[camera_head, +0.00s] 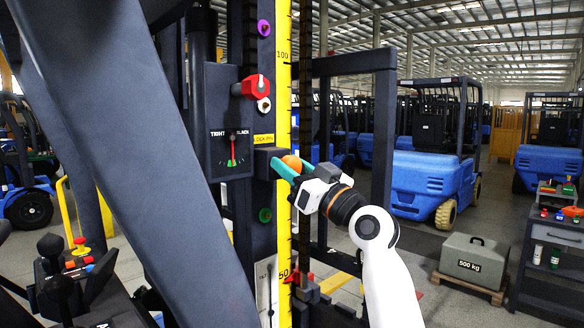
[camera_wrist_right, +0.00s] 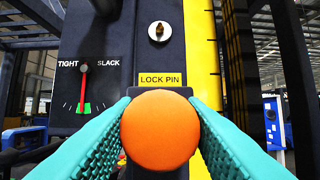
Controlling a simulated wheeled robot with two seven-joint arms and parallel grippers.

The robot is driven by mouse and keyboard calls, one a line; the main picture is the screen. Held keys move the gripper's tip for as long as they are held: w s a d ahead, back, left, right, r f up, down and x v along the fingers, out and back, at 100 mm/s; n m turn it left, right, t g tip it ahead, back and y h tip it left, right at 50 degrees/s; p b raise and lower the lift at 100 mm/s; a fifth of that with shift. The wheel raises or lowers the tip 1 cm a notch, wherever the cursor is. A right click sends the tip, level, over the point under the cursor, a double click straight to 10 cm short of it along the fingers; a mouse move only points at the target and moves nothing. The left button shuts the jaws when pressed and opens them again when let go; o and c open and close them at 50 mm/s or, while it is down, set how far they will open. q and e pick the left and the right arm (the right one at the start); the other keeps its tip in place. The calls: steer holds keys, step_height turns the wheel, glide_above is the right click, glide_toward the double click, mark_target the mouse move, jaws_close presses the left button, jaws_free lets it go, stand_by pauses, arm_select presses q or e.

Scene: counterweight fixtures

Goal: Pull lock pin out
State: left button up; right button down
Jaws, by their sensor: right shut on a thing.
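The lock pin's round orange knob (camera_wrist_right: 160,130) fills the middle of the right wrist view, just below a yellow LOCK PIN label (camera_wrist_right: 163,79). In the head view the knob (camera_head: 291,163) shows at the mast, in front of a dark block (camera_head: 266,162). My right gripper (camera_head: 285,168) reaches in from the right, its teal fingers (camera_wrist_right: 160,125) shut on the knob from both sides. The pin's shaft is hidden behind the knob. My left gripper is not visible.
A yellow height scale (camera_head: 283,90) runs up the mast. A 500 kg weight (camera_head: 474,262) rests on a pallet at right, beside a dark cart (camera_head: 552,250).

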steer(key=shift+s+d+f, duration=0.1)
steer(key=shift+s+d, duration=0.05)
steer(key=s+d+b, duration=0.2)
steer(key=s+d, duration=0.1)
steer(key=shift+s+d, duration=0.2)
steer(key=shift+d, duration=0.05)
steer(key=shift+a, duration=0.1)
steer(key=c, duration=1.2)
jaws_free()
steer(key=shift+c, duration=0.2)
steer(key=o, duration=0.3)
steer(key=shift+o, duration=0.2)
steer(key=shift+s+d, duration=0.15)
steer(key=shift+d, duration=0.1)
